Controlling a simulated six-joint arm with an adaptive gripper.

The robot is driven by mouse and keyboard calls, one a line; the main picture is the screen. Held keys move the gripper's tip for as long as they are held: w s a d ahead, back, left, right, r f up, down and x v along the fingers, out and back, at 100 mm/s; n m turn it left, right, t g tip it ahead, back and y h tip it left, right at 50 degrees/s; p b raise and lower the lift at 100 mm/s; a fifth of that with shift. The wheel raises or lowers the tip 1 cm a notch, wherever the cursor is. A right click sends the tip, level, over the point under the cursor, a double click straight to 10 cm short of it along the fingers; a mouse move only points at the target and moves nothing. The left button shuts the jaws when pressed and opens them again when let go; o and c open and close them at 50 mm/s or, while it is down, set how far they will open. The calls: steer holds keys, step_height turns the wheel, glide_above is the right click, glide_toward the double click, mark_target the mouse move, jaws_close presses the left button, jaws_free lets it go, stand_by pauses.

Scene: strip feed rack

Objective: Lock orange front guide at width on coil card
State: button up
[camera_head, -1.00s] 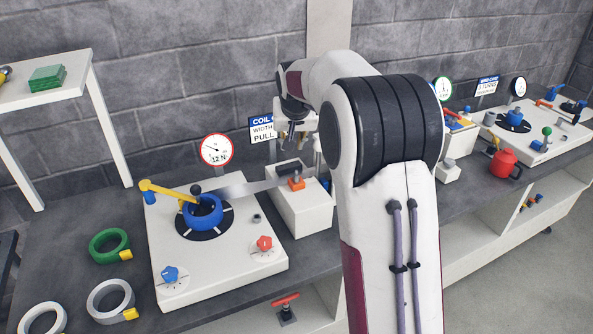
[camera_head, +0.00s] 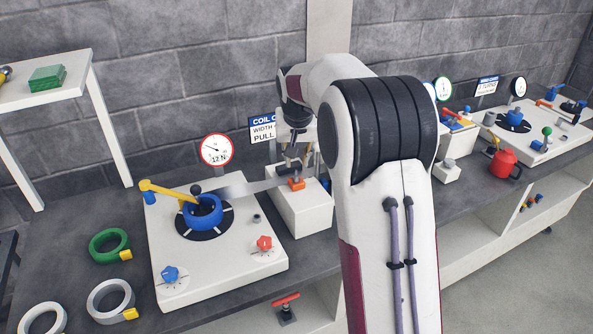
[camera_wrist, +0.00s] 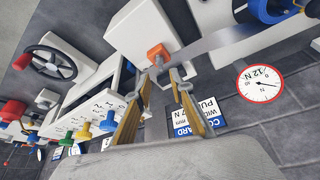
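The orange front guide (camera_head: 296,184) is a small block on top of the white feed box, beside the grey strip (camera_head: 250,187). In the wrist view the orange guide (camera_wrist: 159,54) lies just beyond my fingertips. My gripper (camera_head: 291,162) hangs just above the guide. In the wrist view my gripper (camera_wrist: 166,75) has its two fingers apart, with nothing between them. The coil card (camera_head: 262,128) stands behind the box, partly hidden by my arm. The card also shows in the wrist view (camera_wrist: 199,118), partly behind a finger.
A blue coil (camera_head: 204,212) sits on the white plate, with a yellow arm (camera_head: 168,191) reaching over it. A dial (camera_head: 216,150) reading 12 N stands behind. Red (camera_head: 265,243) and blue (camera_head: 170,273) knobs are on the plate. Green and grey rolls lie at left.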

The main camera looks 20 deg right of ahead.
mark_target(296, 173)
steer(key=shift+x, duration=3.25)
jaws_close()
